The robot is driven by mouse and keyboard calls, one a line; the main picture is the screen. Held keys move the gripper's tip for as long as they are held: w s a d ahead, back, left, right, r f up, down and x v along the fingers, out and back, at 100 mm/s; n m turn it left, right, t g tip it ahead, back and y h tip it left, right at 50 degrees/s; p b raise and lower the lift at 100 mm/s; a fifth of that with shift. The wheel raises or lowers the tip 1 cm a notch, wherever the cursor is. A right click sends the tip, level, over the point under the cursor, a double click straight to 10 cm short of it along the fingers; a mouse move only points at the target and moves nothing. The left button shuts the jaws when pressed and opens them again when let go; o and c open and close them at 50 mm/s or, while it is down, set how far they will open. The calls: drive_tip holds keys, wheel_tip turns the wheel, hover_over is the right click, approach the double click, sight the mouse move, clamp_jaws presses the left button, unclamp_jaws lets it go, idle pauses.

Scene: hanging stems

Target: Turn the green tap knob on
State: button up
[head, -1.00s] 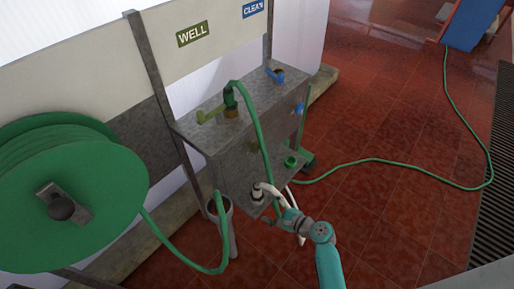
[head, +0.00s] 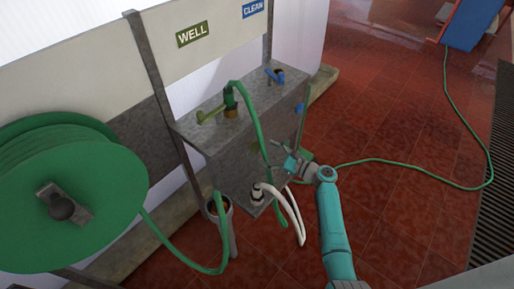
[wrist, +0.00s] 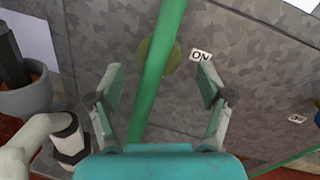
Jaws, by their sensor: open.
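A round olive-green knob (wrist: 172,57) sits on the front face of the grey metal box (head: 222,170), beside an "ON" label (wrist: 201,55). A green hose (wrist: 161,75) hangs in front of the knob and hides its middle. My gripper (wrist: 162,80) is open and empty, its fingers apart on either side of the hose in the wrist view. The knob is ahead, just beyond and between the fingertips. In the head view my gripper (head: 281,155) is at the box's front, right of the hanging hose; the knob is hard to make out there.
On the box top are a green tap with a lever (head: 212,114) and a blue tap (head: 275,76). A white hose (head: 291,209) bends out near the box's lower front. A green hose reel (head: 105,190) stands left.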

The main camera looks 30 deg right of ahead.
sight(259, 149)
drive_tip(key=shift+x, duration=2.75)
drive_tip(key=shift+c, duration=0.3)
drive_tip(key=c, duration=1.1)
